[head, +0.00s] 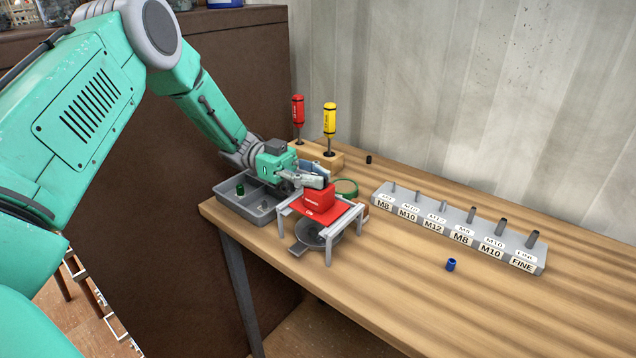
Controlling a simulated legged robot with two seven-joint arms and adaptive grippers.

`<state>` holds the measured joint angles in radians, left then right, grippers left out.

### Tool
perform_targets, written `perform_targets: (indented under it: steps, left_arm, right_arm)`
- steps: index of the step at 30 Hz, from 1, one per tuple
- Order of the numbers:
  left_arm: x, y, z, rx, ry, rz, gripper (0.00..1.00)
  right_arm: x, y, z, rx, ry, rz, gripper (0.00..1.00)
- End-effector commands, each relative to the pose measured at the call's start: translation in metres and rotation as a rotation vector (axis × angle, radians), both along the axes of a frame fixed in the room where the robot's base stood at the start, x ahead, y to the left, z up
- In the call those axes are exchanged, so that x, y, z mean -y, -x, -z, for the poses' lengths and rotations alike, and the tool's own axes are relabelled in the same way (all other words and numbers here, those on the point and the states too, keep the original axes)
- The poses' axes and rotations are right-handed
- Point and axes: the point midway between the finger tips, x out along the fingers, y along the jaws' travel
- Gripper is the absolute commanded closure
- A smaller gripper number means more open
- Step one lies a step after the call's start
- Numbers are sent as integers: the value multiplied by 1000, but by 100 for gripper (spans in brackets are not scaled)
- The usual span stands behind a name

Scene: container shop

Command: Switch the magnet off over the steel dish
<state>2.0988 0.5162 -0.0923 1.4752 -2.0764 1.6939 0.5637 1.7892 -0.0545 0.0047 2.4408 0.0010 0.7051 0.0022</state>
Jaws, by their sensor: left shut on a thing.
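The red magnet block (319,196) is at the red top (330,213) of a small grey-legged stand near the table's front left. My left gripper (322,180) is shut at the upper back of the red block and partly hides it. The round grey steel dish (327,239) is below the red top, between the stand's legs, and is partly hidden by them. The magnet's switch and its setting are too small to tell. My right gripper is not in view.
A grey divided tray (262,206) holding a green piece (240,190) is left of the stand. Red (297,108) and yellow (329,118) screwdrivers stand in a wooden block behind. A labelled stud rack (455,232), a blue piece (451,265) and a black piece (369,159) are right.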

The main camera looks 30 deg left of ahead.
Motion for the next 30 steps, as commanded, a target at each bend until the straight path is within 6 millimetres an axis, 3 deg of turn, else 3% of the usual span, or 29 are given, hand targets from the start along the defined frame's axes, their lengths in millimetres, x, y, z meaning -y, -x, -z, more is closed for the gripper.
perform_targets:
  steps: [23,24,25,30]
  left_arm:
    - [0,-1,-1,1,1,93,100]
    - [0,-1,-1,1,2,92,77]
    - [0,-1,-1,1,2,92,71]
    - [0,-1,-1,1,1,92,71]
  right_arm:
    - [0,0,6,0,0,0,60]
    - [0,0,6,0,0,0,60]
    - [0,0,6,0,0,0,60]
    - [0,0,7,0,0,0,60]
